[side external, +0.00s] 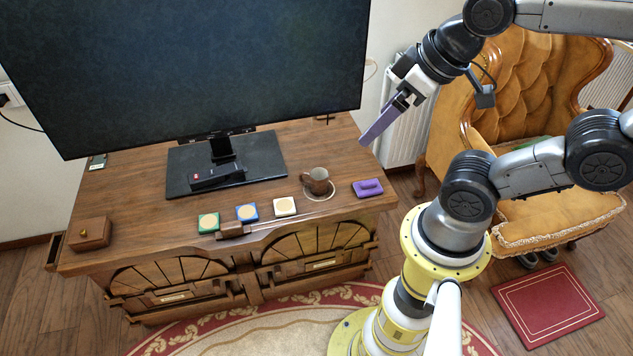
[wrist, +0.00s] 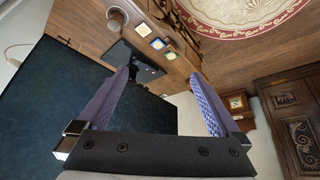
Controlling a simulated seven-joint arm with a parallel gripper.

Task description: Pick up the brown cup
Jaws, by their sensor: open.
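The brown cup (side external: 316,181) stands upright on a pale saucer (side external: 319,195) near the right end of the wooden cabinet top (side external: 140,190). In the wrist view the cup (wrist: 116,17) is small, near the top edge. My gripper (side external: 367,141) is in the air above and to the right of the cup, apart from it, with its purple fingers pointing down and left. In the wrist view its two fingers (wrist: 160,74) are spread wide with nothing between them.
A large dark screen (side external: 200,65) stands behind the cup on a black base (side external: 262,160). Green (side external: 208,222), blue (side external: 247,212) and white (side external: 285,206) coasters lie left of the cup. A purple object (side external: 367,188) lies right of it. An armchair (side external: 530,90) stands right.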

